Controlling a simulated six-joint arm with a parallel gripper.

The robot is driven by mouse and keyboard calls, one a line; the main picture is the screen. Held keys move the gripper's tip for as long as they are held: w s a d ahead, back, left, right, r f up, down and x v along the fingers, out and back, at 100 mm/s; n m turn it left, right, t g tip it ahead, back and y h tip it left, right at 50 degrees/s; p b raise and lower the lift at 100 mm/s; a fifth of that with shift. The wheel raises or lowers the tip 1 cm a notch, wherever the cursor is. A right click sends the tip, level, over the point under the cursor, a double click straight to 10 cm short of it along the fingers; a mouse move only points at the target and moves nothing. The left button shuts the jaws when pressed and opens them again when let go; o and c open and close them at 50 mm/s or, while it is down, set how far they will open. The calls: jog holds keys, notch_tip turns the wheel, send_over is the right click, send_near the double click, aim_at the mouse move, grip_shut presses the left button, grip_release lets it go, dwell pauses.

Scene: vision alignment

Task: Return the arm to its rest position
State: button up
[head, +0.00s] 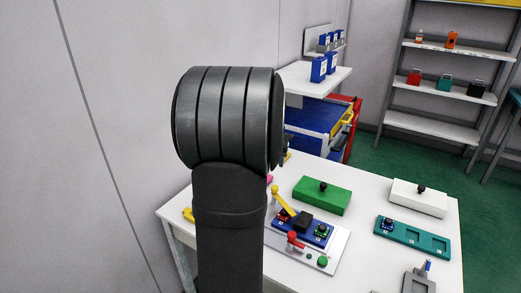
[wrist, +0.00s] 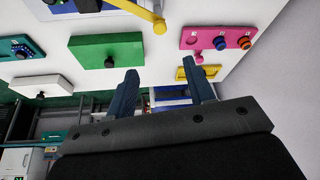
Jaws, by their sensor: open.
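In the wrist view my gripper (wrist: 163,88) is open, its two dark blue fingers apart with nothing between them. The white table (wrist: 150,66) lies beyond the fingers, upside down in this view. In the head view my dark arm stands large in front of the table (head: 364,240) and hides part of it; my gripper is not seen there. A green block with a black knob (head: 322,196) sits on the table, and it also shows in the wrist view (wrist: 104,50).
A blue fixture with a yellow lever (head: 283,203), a white knobbed block (head: 417,200) and a teal tray (head: 412,238) stand on the table. In the wrist view a pink plate (wrist: 215,36) and a yellow frame (wrist: 180,73) lie near the fingers. Shelves (head: 440,88) stand behind.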

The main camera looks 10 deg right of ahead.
jog(key=x, duration=1.7)
jog(key=shift+f, duration=0.15)
jog(key=v, duration=1.7)
jog(key=x, duration=1.7)
jog(key=shift+f, duration=0.1)
jog(key=shift+a+m+h, duration=0.1)
jog(key=shift+m+h, duration=0.3)
jog(key=shift+m, duration=0.7)
jog(key=shift+w+a+m+g+h, duration=0.15)
jog(key=shift+m+g, duration=0.3)
jog(key=shift+m, duration=0.5)
jog(key=shift+d+m+g+h, duration=0.1)
jog(key=shift+m+g+h, duration=0.25)
jog(key=shift+m, duration=0.6)
jog(key=shift+w+a+m+g, duration=0.15)
jog(key=shift+m+g, duration=0.45)
jog(key=shift+m, duration=0.95)
jog(key=shift+w+d+m+g, duration=0.1)
jog(key=shift+m+g, duration=0.5)
jog(key=shift+m, duration=0.95)
jog(key=shift+n+h, duration=0.3)
